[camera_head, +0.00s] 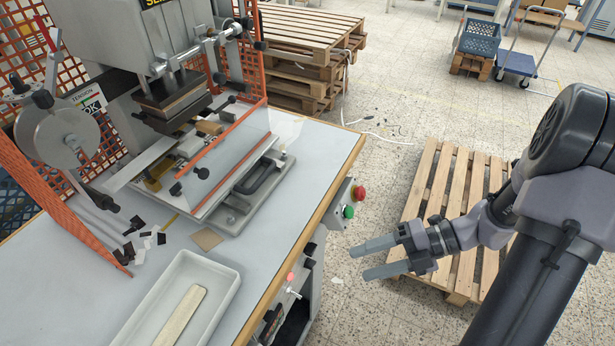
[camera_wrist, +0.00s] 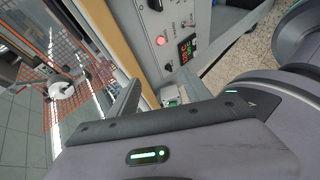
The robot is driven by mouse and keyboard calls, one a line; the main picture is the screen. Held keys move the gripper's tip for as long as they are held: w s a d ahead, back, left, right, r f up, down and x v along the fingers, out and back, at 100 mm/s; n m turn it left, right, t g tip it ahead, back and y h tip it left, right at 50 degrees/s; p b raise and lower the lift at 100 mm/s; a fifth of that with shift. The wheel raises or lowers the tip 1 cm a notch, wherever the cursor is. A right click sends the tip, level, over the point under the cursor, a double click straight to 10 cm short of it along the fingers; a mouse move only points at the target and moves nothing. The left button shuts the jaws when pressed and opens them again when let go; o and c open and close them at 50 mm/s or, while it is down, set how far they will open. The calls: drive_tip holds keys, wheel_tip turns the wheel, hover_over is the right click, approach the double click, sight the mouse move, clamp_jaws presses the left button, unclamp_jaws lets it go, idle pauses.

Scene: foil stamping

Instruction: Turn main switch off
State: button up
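A control panel (camera_wrist: 172,22) on the machine table's front fills the upper middle of the wrist view. It carries a lit red round light (camera_wrist: 161,40), a black knob (camera_wrist: 155,4) and a display with red and green digits (camera_wrist: 186,50). In the head view a red button (camera_head: 359,193) and a green button (camera_head: 348,211) stick out from the table's right edge. I cannot tell which control is the main switch. My gripper (camera_head: 374,258) is open and empty, to the right of the table front and below those buttons, touching nothing.
The foil stamping press (camera_head: 175,100) stands on the table with orange mesh guards. A white tray (camera_head: 222,291) lies at the table's front. A wooden pallet (camera_head: 442,190) lies on the floor behind my gripper. Stacked pallets (camera_head: 310,45) stand behind the table. Open floor lies between table and pallet.

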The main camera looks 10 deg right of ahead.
wheel_tip(320, 180, down, 5)
drive_tip(key=d+m+t+y, duration=0.2)
drive_tip(key=d+m+t, duration=0.1)
drive_tip(key=m, duration=0.5)
drive_tip(key=m+t, duration=0.6)
drive_tip(key=m, duration=0.7)
approach(310, 249)
drive_tip(key=b+x, duration=0.4)
drive_tip(key=x, duration=0.3)
drive_tip(key=shift+w+b, duration=0.15)
drive_tip(key=shift+b, duration=0.25)
drive_tip(key=shift+d+f, duration=0.1)
drive_tip(key=shift+n, duration=0.3)
clamp_jaws()
